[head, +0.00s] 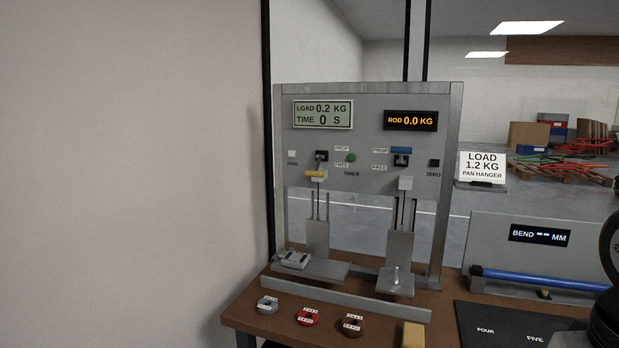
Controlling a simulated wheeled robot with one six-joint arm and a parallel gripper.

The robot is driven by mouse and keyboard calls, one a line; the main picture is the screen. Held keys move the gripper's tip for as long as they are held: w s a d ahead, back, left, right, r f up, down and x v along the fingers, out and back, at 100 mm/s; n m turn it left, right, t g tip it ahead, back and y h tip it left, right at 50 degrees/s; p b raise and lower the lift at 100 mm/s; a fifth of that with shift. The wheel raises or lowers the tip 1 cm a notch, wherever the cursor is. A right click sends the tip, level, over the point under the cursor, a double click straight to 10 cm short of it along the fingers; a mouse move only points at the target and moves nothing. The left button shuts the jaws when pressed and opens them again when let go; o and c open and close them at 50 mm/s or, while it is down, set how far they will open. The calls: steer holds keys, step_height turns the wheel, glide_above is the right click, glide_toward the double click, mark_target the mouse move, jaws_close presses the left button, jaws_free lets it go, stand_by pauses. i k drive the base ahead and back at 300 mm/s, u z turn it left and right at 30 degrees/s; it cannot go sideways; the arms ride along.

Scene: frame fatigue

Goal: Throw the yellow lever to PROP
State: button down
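The yellow lever (315,174) is on the left half of the grey upright panel (370,122). Its yellow handle is low, below the black lever mount (321,156) and beneath the lower of two small white labels. The upper label appears to read PROP and the lower FREE, though the print is small. A blue lever (401,150) on the panel's right half sits high, level with its upper label. Dark rounded parts at the right edge look like my arm. My gripper's fingers are not visible.
Below the panel, several ring weights (308,317) and a yellow block (413,335) lie on the brown bench (240,316). A blue rod (545,280) lies along a grey BEND unit at right. A LOAD 1.2 KG sign (482,166) stands behind. Space before the yellow lever looks clear.

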mark_target(311, 173)
steer(key=u, duration=0.1)
steer(key=i, duration=1.1)
steer(key=u, duration=0.1)
